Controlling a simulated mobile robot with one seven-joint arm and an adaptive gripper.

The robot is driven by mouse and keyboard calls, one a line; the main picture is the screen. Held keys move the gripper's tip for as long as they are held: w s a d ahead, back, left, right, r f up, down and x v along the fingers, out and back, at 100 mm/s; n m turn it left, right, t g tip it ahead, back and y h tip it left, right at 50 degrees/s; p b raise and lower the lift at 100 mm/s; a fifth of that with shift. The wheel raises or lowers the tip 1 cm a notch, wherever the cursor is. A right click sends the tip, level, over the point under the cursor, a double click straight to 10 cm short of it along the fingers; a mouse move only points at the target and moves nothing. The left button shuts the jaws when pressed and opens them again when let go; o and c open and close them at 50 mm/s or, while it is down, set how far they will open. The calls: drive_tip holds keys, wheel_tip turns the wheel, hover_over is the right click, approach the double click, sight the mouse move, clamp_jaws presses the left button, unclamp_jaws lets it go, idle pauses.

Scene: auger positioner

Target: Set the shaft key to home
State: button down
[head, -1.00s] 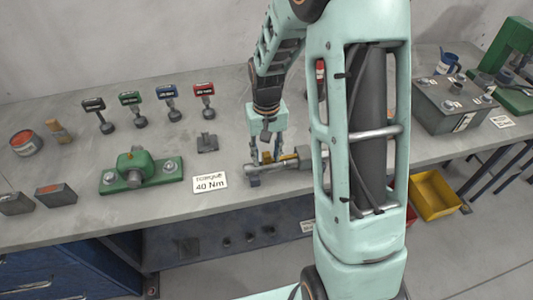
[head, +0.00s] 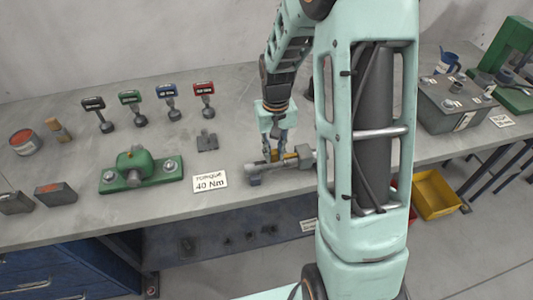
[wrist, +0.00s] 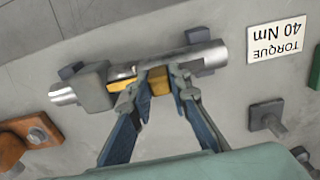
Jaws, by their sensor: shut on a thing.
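A metal shaft (head: 262,167) lies across two dark supports near the bench's front edge, and it also shows in the wrist view (wrist: 207,55). A brass-yellow key (head: 290,156) lies along the shaft, next to a grey hub block (head: 305,155). In the wrist view the hub (wrist: 95,88) is left of my fingers. My gripper (head: 276,157) points down at the shaft. The key's far side is hidden.
A "Torque 40 Nm" card (head: 210,181) lies left of the shaft. A green fixture (head: 140,170) and several coloured-handled tools stand further left. A grey box (head: 452,103) and yellow bin (head: 436,195) are right. My arm hides the bench right of the hub.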

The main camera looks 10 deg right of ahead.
drive_tip(key=shift+d, duration=1.25)
drive_tip(key=c, duration=1.8)
unclamp_jaws()
drive_tip(key=shift+d, duration=0.15)
drive_tip(key=shift+r, duration=0.1)
wheel_tip(320, 180, up, 12)
